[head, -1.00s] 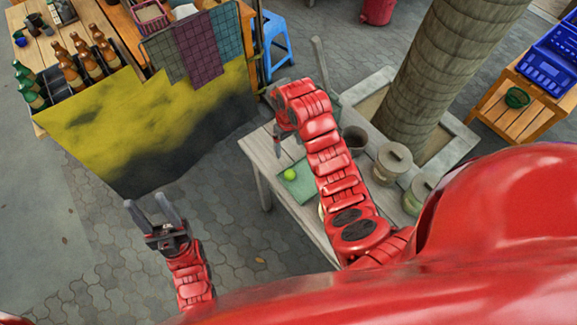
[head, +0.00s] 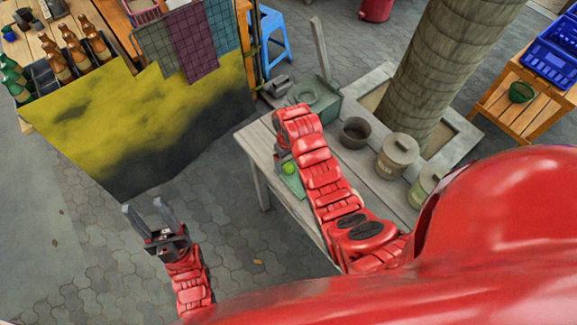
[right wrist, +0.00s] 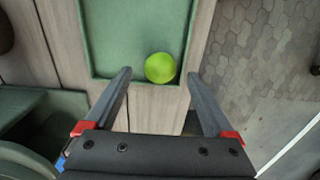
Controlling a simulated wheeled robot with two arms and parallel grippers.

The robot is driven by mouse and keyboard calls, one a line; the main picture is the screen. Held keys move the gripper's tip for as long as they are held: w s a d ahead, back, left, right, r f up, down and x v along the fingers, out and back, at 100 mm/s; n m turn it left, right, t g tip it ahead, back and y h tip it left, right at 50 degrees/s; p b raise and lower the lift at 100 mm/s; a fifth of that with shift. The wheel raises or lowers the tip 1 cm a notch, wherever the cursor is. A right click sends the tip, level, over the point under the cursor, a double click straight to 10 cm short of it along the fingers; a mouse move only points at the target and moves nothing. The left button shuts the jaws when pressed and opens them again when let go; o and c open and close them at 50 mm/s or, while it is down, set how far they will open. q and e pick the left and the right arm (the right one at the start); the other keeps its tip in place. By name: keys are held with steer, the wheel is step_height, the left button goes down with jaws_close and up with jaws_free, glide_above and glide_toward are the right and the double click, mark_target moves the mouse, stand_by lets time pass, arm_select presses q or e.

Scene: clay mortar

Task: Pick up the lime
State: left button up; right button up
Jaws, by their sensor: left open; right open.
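The lime (right wrist: 160,67) is a round green fruit at the near edge of a green tray (right wrist: 104,40) in the right wrist view. In the head view the lime (head: 289,168) shows just beside my right gripper (head: 281,160), which is mostly hidden by its own arm. In the right wrist view my right gripper (right wrist: 158,98) is open and empty. Its two fingers point towards the lime, which lies beyond and between the fingertips. My left gripper (head: 146,206) is open and empty over the paved floor, away from the table.
The wooden table (head: 254,140) also holds a dark bowl (head: 355,133), a lidded pot (head: 397,156), a jar (head: 426,184) and a green metal device (head: 316,97) at its far end. A tree trunk (head: 440,70) stands behind. A stall with bottles (head: 75,52) is at left.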

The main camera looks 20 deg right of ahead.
steer(key=shift+f, duration=1.3)
jaws_close()
steer(key=shift+r, duration=0.1)
